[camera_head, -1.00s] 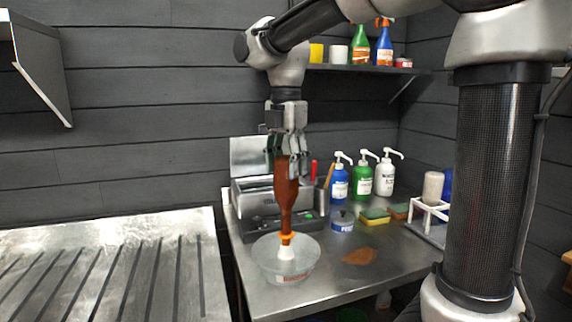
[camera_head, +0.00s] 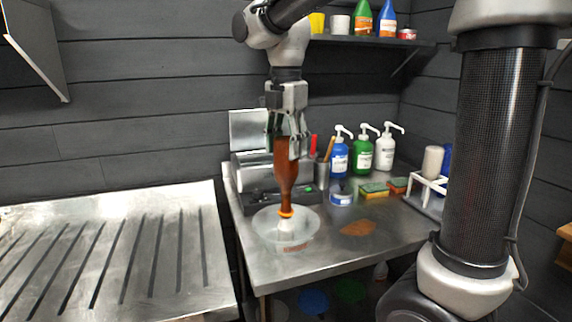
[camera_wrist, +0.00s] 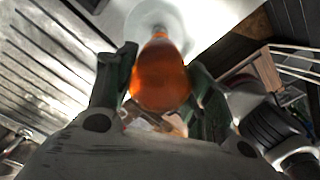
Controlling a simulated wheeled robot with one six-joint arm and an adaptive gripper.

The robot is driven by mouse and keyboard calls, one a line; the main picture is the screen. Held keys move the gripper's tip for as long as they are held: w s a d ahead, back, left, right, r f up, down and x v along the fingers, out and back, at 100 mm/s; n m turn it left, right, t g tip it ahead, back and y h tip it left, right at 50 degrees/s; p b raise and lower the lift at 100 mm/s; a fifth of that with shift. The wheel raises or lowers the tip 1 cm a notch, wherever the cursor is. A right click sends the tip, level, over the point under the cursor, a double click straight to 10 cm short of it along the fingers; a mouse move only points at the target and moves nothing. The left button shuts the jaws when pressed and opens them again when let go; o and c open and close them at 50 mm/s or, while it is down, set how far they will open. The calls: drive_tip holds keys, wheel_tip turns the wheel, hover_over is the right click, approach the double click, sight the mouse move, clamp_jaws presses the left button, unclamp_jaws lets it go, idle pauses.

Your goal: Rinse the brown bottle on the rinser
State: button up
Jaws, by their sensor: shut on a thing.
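The brown bottle (camera_head: 286,170) is upside down, its neck pointing down over the rinser (camera_head: 287,246), a clear round bowl with a white centre piece on the steel table. An orange ring shows at the bottle's mouth, right at the white centre piece; whether they touch I cannot tell. My gripper (camera_head: 287,140) is shut on the bottle's upper part and holds it roughly upright in its inverted pose. In the wrist view the bottle (camera_wrist: 161,75) lies between the two dark green fingers, with the bowl (camera_wrist: 172,20) beyond it.
A grey machine (camera_head: 248,178) stands close behind the bottle. Blue (camera_head: 339,158), green (camera_head: 363,155) and white (camera_head: 385,152) pump bottles stand at the back right. Sponges (camera_head: 374,190) and a brown patch (camera_head: 358,228) lie to the right. The ribbed drainboard (camera_head: 110,245) at left is empty.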

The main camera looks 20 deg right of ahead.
idle(0.4)
drive_tip(key=shift+r, duration=1)
drive_tip(key=shift+f, duration=1.05)
drive_tip(key=shift+r, duration=1.15)
